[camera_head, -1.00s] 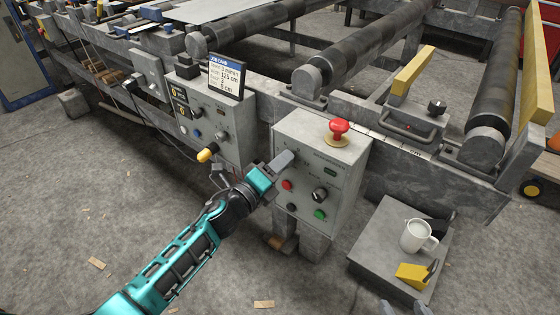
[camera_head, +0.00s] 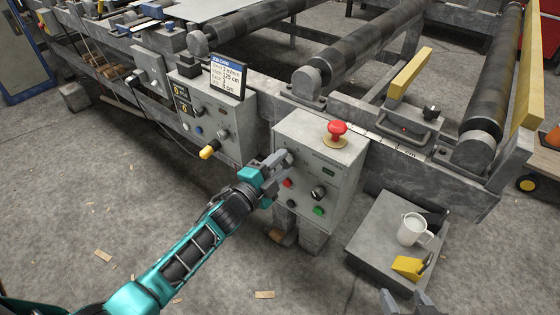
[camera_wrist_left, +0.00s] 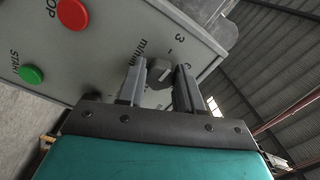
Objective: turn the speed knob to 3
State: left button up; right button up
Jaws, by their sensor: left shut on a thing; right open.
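The speed knob (camera_wrist_left: 160,72) is a dark grey knob on the grey control box (camera_head: 335,155), beside the printed "3" and "m/min" in the left wrist view. My left gripper (camera_head: 284,158) is at the upper left of the box's front and shut on the knob. Its two fingers (camera_wrist_left: 160,88) lie on either side of the knob in the wrist view. The fingers hide most of the knob in the head view, and I cannot read its exact setting. My right gripper (camera_head: 405,301) is open and empty at the bottom edge.
A red mushroom button (camera_head: 337,129) tops the box. Its front also has a red button (camera_head: 288,183), a black knob (camera_head: 318,192) and a green button (camera_head: 319,210). A job card (camera_head: 228,76) stands to the left. A mug (camera_head: 412,229) and a yellow object (camera_head: 408,267) are at right.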

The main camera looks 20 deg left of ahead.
pick_arm(q)
jog(key=shift+n, duration=0.5)
pick_arm(e)
jog(key=shift+a+r, duration=0.1)
jog(key=shift+r, duration=0.15)
pick_arm(q)
jog(key=o, duration=1)
jog(key=shift+o, duration=0.2)
jog(key=shift+s, duration=0.1)
jog(key=p+v, duration=0.2)
jog(key=v, duration=1)
jog(key=shift+s, duration=0.35)
pick_arm(e)
notch_tip(320, 180, up, 2)
jog(key=shift+r, duration=0.1)
pick_arm(q)
jog(key=shift+a, duration=0.15)
jog(key=s+d+r+n+g+y+p, duration=0.1)
jog(key=s+n+g+y+p, duration=0.1)
jog(key=s+n+p, duration=0.3)
jog(key=s+d+r+n+g+y+p, duration=0.2)
jog(key=s+n+g+p, duration=0.2)
jog(key=n, duration=0.5)
jog(key=shift+s+p, duration=0.45)
jog(key=shift+s, duration=0.75)
pick_arm(e)
jog(key=s+d+r+h, duration=0.1)
jog(key=d+r, duration=0.2)
jog(key=r, duration=0.2)
jog(key=shift+s, duration=0.25)
